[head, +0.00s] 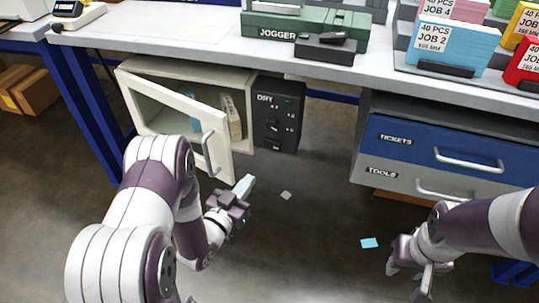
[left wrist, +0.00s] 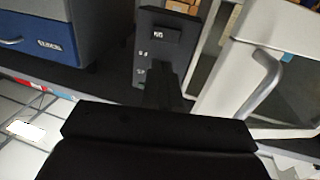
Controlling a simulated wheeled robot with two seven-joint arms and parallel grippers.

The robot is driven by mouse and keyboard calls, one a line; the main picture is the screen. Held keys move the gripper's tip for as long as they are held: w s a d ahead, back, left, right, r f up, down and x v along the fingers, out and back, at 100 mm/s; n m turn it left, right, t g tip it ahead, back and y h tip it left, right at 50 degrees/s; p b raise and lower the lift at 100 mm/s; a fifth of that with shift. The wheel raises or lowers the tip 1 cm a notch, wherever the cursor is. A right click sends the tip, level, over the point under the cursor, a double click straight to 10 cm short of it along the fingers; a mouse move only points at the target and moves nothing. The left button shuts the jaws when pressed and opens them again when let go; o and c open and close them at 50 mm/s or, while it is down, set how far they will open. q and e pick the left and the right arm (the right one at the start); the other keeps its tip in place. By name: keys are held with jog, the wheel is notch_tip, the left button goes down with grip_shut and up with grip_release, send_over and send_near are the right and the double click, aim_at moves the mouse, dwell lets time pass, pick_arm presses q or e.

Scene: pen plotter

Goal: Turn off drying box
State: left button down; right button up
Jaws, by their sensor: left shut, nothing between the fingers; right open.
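The cream drying box (head: 130,68) is under the bench, its framed door (head: 219,171) swung open with a pale handle. Its dark DRY control panel (head: 264,138) is at its right, with a small knob (head: 275,127) and other small controls. Whether the box is on is too small to tell. In the left wrist view the panel (left wrist: 147,20) is ahead, with a labelled rectangular part; the fingers hide its lower part. My left gripper (head: 248,184) is shut and empty, below and in front of the panel, apart from it in the head view. My right gripper (head: 410,284) is open at lower right.
The open door and its handle (left wrist: 262,85) stand close beside my left gripper. Blue and grey drawers (head: 400,140) are to the right. A green jogger (head: 300,27) and card stacks (head: 450,45) are on the bench. A blue card (head: 369,243) lies on the floor.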

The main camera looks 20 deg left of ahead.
aim_at(275, 147)
pick_arm(q)
jog(key=b+x, duration=0.4)
jog(key=x, duration=0.7)
jog(key=shift+w+f+b, duration=0.1)
jog(key=shift+f+b, duration=0.05)
jog(key=shift+b, duration=0.25)
jog(key=shift+w+d, duration=0.1)
jog(key=shift+w, duration=0.3)
pick_arm(e)
notch_tip(275, 147, down, 6)
jog(key=shift+r, duration=0.25)
pick_arm(q)
jog(key=shift+d, duration=0.1)
